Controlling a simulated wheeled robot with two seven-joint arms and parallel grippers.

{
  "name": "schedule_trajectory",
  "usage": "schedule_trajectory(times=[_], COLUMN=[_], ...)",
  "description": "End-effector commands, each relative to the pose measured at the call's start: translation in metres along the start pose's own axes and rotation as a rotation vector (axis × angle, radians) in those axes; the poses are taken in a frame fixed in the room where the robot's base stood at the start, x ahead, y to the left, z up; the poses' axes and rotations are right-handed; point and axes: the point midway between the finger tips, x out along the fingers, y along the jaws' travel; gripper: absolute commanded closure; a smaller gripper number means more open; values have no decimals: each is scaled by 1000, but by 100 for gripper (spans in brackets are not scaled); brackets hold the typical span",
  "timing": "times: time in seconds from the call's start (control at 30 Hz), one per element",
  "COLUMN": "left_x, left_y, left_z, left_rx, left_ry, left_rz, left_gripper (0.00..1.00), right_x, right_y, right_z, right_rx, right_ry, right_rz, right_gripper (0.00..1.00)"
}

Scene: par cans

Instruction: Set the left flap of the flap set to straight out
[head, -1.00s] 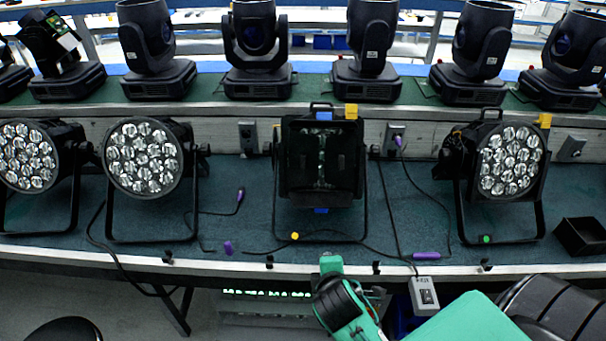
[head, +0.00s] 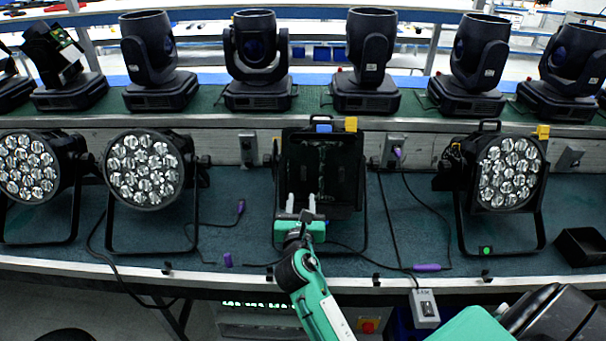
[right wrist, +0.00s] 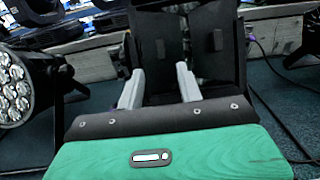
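The flap set (head: 345,196) is a black square frame with dark flaps on the front of the middle light. Its left flap (head: 294,158) is a dark upright panel on the left half of the front; its exact angle is hard to tell. In the right wrist view the left flap (right wrist: 159,40) shows a small raised pad. A narrow gap separates it from the right flap (right wrist: 218,62). My right gripper (head: 301,202) is open and empty, in front of the lower left of the flap set. Its two pale fingers (right wrist: 158,85) point at the flaps; contact is unclear. My left gripper is out of view.
Lights with round lens clusters stand left (head: 144,170) and right (head: 508,172). A black bin (head: 580,247) is at the far right. Cables and purple connectors (head: 430,267) lie on the bench. Dark moving heads (head: 370,62) line the shelf behind.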

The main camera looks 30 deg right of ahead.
Motion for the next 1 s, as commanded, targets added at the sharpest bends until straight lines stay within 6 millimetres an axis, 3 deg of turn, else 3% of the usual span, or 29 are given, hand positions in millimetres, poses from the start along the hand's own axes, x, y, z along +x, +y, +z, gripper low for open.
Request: schedule_trajectory(times=[0.3,0.5,0.7,0.97,1.0], left_x=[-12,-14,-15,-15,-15], left_y=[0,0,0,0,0], left_z=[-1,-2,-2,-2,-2], left_rx=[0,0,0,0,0], left_ry=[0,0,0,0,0], left_rz=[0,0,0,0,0], left_gripper=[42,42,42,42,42], right_x=[70,99,110,111,111], right_y=[0,-1,-1,-1,-1], right_z=[2,0,0,-1,-1], right_rx=[1,2,3,3,3], right_ry=[0,1,2,2,2], right_rz=[-1,-2,0,-1,-1], right_gripper=[64,64,64,64,72])
